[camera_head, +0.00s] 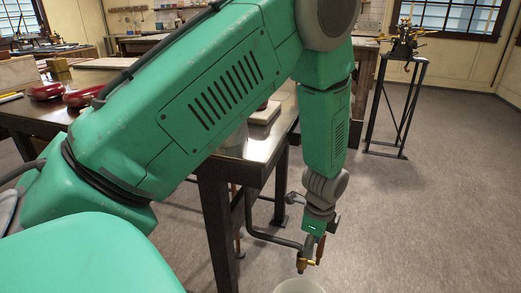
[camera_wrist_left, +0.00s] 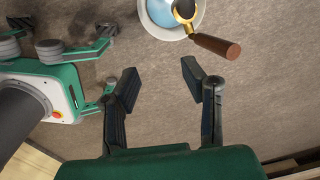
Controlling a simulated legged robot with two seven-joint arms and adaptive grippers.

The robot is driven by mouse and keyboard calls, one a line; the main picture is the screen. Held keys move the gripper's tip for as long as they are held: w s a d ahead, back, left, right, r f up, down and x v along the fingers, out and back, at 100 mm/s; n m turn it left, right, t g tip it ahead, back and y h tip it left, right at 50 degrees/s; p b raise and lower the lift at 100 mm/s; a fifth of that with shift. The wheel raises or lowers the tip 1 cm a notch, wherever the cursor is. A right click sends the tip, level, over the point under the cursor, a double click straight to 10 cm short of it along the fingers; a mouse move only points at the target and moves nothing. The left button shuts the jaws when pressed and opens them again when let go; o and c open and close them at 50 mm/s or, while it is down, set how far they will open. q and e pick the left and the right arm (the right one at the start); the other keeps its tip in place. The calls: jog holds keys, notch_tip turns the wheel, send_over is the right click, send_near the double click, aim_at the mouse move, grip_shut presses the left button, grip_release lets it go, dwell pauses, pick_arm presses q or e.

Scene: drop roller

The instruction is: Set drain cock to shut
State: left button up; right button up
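The drain cock shows brass (camera_head: 303,263) at the end of a dark bent pipe (camera_head: 272,238) in the head view. Its brown wooden handle (camera_head: 320,249) stands beside the brass. In the left wrist view the cock's brass part (camera_wrist_left: 185,14) is at the top edge, and the wooden handle (camera_wrist_left: 218,46) points out to the lower right. My left gripper (camera_wrist_left: 160,68) is open and empty, its fingertips apart from the handle. In the head view my left gripper (camera_head: 318,228) hangs just above the cock; its fingers are hard to make out.
A white bucket with pale blue inside (camera_wrist_left: 160,13) is below the cock; its rim (camera_head: 298,283) shows in the head view. A dark metal-edged table (camera_head: 225,190) stands behind my arm. A stand (camera_head: 400,105) with a brass device is at back right. Floor on the right is clear.

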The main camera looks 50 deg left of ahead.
pick_arm(q)
jog(key=s+f+n+p, duration=0.2)
jog(key=s+n, duration=0.2)
jog(key=s, duration=0.5)
jog(key=s+f+n+p, duration=0.3)
jog(key=s+n, duration=0.2)
jog(key=s, duration=0.4)
jog(key=shift+d+f, duration=0.25)
jog(key=shift+d, duration=0.1)
